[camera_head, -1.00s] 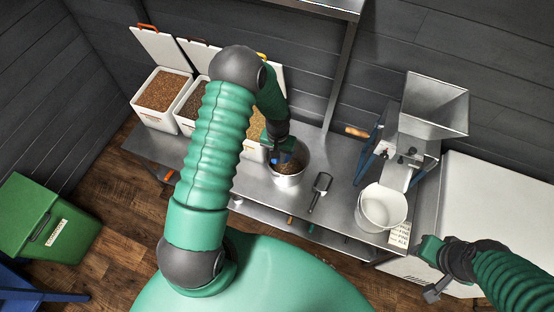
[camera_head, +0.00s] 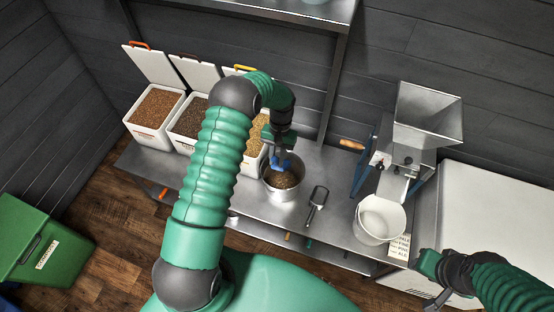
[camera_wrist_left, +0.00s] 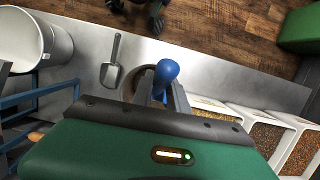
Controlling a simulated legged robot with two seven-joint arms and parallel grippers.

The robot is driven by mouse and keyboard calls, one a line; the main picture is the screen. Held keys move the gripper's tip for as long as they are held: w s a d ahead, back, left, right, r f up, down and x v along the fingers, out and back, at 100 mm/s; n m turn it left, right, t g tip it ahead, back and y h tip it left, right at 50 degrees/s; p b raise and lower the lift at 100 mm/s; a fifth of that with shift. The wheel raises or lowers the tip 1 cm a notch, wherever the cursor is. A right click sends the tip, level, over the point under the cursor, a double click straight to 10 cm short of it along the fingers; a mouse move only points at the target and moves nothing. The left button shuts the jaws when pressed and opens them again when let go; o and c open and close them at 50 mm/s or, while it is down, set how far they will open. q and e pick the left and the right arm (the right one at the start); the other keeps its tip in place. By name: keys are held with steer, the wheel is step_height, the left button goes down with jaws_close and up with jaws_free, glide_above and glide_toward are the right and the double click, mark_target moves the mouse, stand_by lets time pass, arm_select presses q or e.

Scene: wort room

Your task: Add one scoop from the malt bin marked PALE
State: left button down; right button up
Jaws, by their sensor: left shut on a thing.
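My left gripper (camera_head: 283,153) is shut on a blue handle (camera_head: 289,164), which also shows in the left wrist view (camera_wrist_left: 166,70). It is over a round metal pot (camera_head: 284,195) with grain in it. What is on the handle's lower end is hidden. Three white malt bins with open lids stand at the back left: one with orange-brown grain (camera_head: 156,107), one with dark grain (camera_head: 189,120), and one with pale yellow grain (camera_head: 256,140), partly behind my arm. I cannot read any bin label. My right gripper (camera_head: 432,283) is at the lower right; its jaws are unclear.
A metal scoop (camera_head: 318,198) lies on the steel bench (camera_head: 335,215) right of the pot. A white bucket (camera_head: 378,235) stands under a grain mill (camera_head: 425,120). A written card (camera_head: 399,247) is beside it. A shelf crosses above. A green bin (camera_head: 40,240) stands on the floor.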

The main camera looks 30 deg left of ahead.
mark_target(274, 159)
arm_select(q)
steer(key=shift+d, duration=0.15)
steer(key=shift+s+r+t+p, duration=0.15)
steer(key=shift+r+t+p, duration=0.5)
steer(key=shift+p, duration=0.5)
steer(key=shift+s+t+y, duration=0.15)
steer(key=shift+t+y, duration=0.15)
steer(key=shift+t, duration=0.25)
steer(key=shift+s+t, duration=0.15)
steer(key=shift+t, duration=0.35)
steer(key=shift+s+t+y, duration=0.1)
steer(key=shift+t+y, duration=0.2)
steer(key=shift+t, duration=0.3)
steer(key=t+b, duration=0.1)
steer(key=b, duration=0.1)
steer(key=t+b, duration=0.2)
steer(key=t+y+b, duration=0.1)
steer(key=b, duration=0.1)
steer(key=shift+s+d+r+t+b, duration=0.2)
steer(key=shift+s+r+t+b, duration=0.1)
steer(key=shift+r+b, duration=0.1)
steer(key=shift+r+t, duration=0.2)
steer(key=shift+t, duration=0.1)
steer(key=shift+r, duration=0.3)
